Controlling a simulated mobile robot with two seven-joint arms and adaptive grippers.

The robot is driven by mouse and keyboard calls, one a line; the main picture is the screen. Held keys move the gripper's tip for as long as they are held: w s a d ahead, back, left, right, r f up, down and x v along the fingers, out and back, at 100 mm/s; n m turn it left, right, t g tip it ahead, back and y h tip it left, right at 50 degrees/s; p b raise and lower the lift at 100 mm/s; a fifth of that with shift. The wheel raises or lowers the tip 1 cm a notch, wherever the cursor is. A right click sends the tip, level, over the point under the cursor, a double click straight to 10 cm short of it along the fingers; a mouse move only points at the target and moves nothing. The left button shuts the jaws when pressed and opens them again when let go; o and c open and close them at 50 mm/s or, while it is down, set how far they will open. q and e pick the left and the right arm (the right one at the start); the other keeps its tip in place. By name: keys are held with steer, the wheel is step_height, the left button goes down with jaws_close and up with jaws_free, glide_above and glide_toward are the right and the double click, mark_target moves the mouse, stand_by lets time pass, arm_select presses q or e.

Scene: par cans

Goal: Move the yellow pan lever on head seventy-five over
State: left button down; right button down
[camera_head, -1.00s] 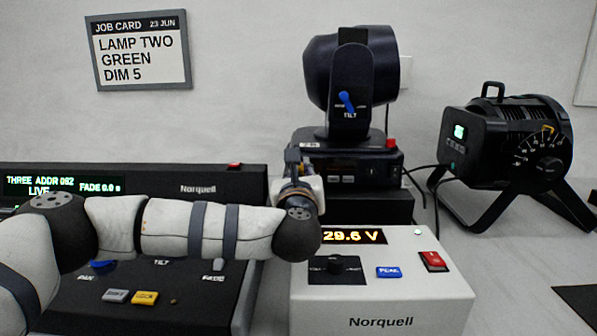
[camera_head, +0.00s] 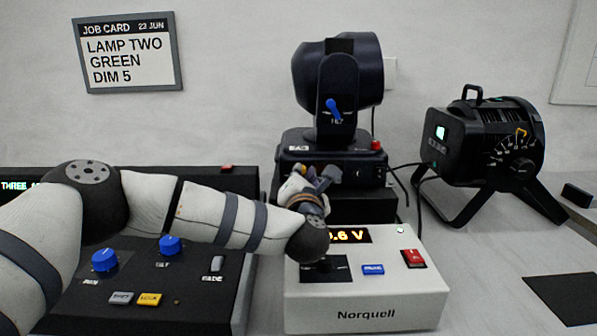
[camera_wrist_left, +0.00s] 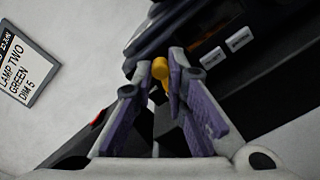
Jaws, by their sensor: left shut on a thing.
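The moving head (camera_head: 337,85) stands on its black base (camera_head: 345,172), with a blue tilt lever (camera_head: 333,107) on its yoke. The yellow pan lever (camera_wrist_left: 161,69) shows in the left wrist view between the purple fingertips of my left gripper (camera_wrist_left: 160,88). The fingers are closed on it. In the head view my left gripper (camera_head: 318,180) is in front of the left part of the base, and its fingers hide most of the lever. My right gripper is not in view.
A white Norquell supply (camera_head: 370,308) with a lit display stands below my left wrist. A black console (camera_head: 160,315) with blue knobs lies under my left arm. A black lamp (camera_head: 485,150) stands on a bracket at right. Grey table shows at far right.

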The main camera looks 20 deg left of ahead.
arm_select(q)
steer(key=shift+d+m, duration=0.25)
steer(key=shift+m, duration=0.45)
steer(key=shift+f, duration=0.15)
steer(key=c, duration=1.6)
jaws_free()
steer(key=shift+w, duration=0.1)
steer(key=v, duration=1.2)
